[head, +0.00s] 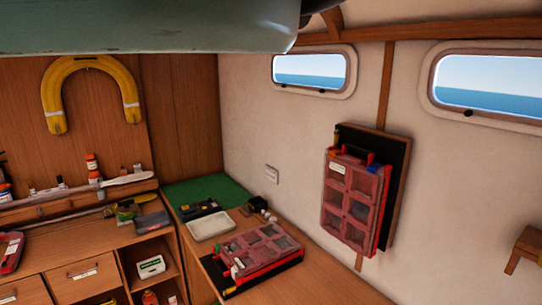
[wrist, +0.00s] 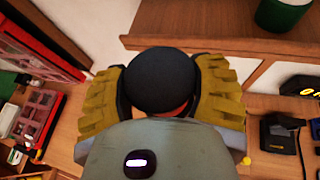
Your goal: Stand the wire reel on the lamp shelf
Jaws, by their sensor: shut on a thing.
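My gripper (wrist: 160,96) shows in the wrist view, its two yellow padded fingers shut on either side of a round black-topped thing, which I take to be the wire reel (wrist: 162,76). A bit of red-orange shows under its black disc; the rest is hidden by my wrist. A wooden shelf (wrist: 185,30) with a front lip lies beyond the reel at the top of the wrist view. It may be the lamp shelf. A dark green round thing (wrist: 283,12) stands on its right part. The reel appears apart from the shelf. The head view does not show my gripper or the reel.
In the head view, a red compartment case (head: 265,250) lies on the wooden bench and another (head: 350,200) hangs on the wall. A white tray (head: 211,226) and small tools crowd the bench corner. A small wooden bracket (head: 527,243) sits at the right wall.

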